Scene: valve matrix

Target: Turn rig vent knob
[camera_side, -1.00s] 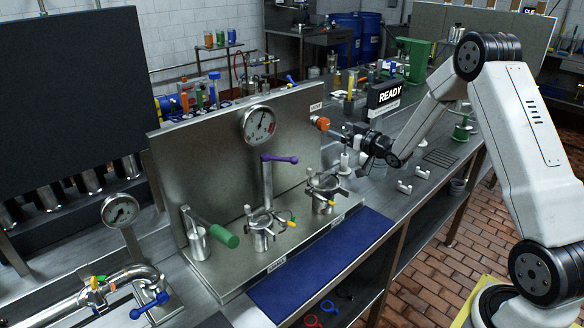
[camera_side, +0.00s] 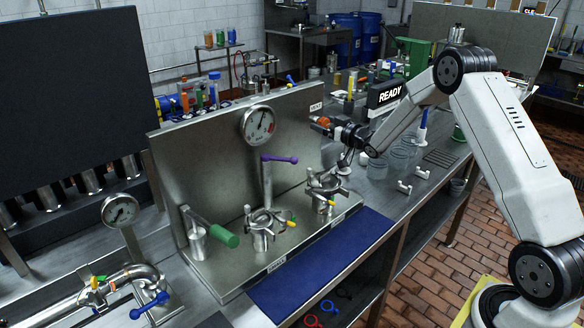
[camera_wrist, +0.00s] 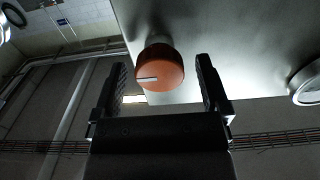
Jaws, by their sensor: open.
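The vent knob (camera_side: 322,122) is a round orange knob on the right end of the upright steel panel (camera_side: 215,165), beside a label reading VENT. In the wrist view the orange knob (camera_wrist: 160,68) shows a white line pointing left. My gripper (camera_side: 331,125) is at the knob in the side view and partly covers it. In the wrist view my gripper (camera_wrist: 162,85) is open, with one finger on each side of the knob and a visible gap on both sides. I cannot tell how far the fingertips reach along the knob.
A pressure gauge (camera_side: 257,125) sits on the panel left of the knob. A purple-handled valve (camera_side: 279,159), a green-handled valve (camera_side: 222,236) and clamp fittings (camera_side: 325,186) stand below. A READY sign (camera_side: 389,96) stands behind my wrist. A blue mat (camera_side: 320,262) lies clear in front.

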